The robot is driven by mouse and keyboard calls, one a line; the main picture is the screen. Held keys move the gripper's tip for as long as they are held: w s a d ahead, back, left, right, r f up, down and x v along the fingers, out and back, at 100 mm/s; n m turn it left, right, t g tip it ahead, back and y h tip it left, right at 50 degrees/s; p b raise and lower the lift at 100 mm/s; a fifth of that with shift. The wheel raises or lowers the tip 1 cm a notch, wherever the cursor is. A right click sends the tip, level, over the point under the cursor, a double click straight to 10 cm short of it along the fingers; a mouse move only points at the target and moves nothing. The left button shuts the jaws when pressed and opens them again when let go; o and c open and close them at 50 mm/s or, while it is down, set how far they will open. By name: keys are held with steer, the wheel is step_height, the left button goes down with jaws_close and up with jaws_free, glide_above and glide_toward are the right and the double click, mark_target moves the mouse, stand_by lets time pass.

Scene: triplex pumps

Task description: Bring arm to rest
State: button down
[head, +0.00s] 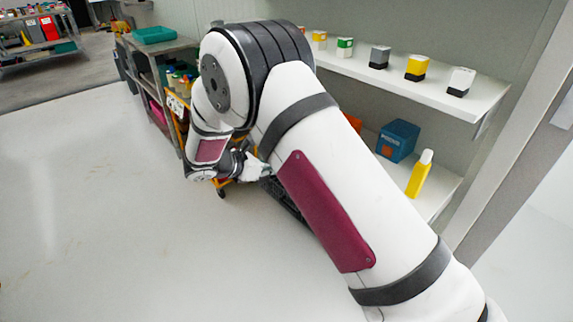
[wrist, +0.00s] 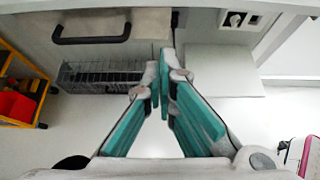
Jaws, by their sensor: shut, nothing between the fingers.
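My arm (head: 300,140), white with dark joint bands and maroon panels, stretches from the lower right of the head view to an elbow at the upper middle, then folds down. My gripper (wrist: 163,92) shows in the wrist view with its two teal-lined fingers shut together and nothing between them. In the head view the gripper end is partly hidden behind my arm, near the lower front of the shelving. The wrist view shows the gripper above the white floor, in front of a grey cabinet front with a black handle (wrist: 92,36).
A white shelf (head: 405,88) at the right bears several small boxes. Below it stand a blue box (head: 398,140) and a yellow bottle (head: 419,174). A metal rack with a teal tray (head: 154,34) stands behind my arm. A wire basket (wrist: 100,76) lies under the cabinet. The left floor is clear.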

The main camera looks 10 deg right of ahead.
steer(key=s+d+r+m+g+y, duration=0.1)
steer(key=s+d+r+m+g, duration=0.2)
steer(key=s+d+r+m, duration=0.45)
steer(key=s+d+r+m+g+y, duration=0.1)
steer(key=s+d+r+m+g, duration=0.3)
steer(key=s+d+r, duration=0.65)
steer(key=s+r+m+y, duration=0.2)
steer(key=s+r+m, duration=0.15)
steer(key=s, duration=0.45)
steer(key=s+r+m+y, duration=0.2)
steer(key=s+m, duration=0.2)
steer(key=s, duration=0.5)
steer(key=s+a+f+m+t+y, duration=0.1)
steer(key=s+a+m+y, duration=0.15)
steer(key=s, duration=0.35)
steer(key=s+a+f+m+y, duration=0.1)
steer(key=s+f+m, duration=0.15)
steer(key=s, duration=0.35)
step_height(320, 180, up, 21)
steer(key=t+p, duration=0.3)
steer(key=p, duration=1.5)
steer(key=shift+s+a+m+t+p, duration=0.2)
steer(key=shift+s+m+t+p, duration=0.1)
steer(key=shift+p, duration=0.1)
steer(key=shift+r+y, duration=0.1)
steer(key=shift+y, duration=0.15)
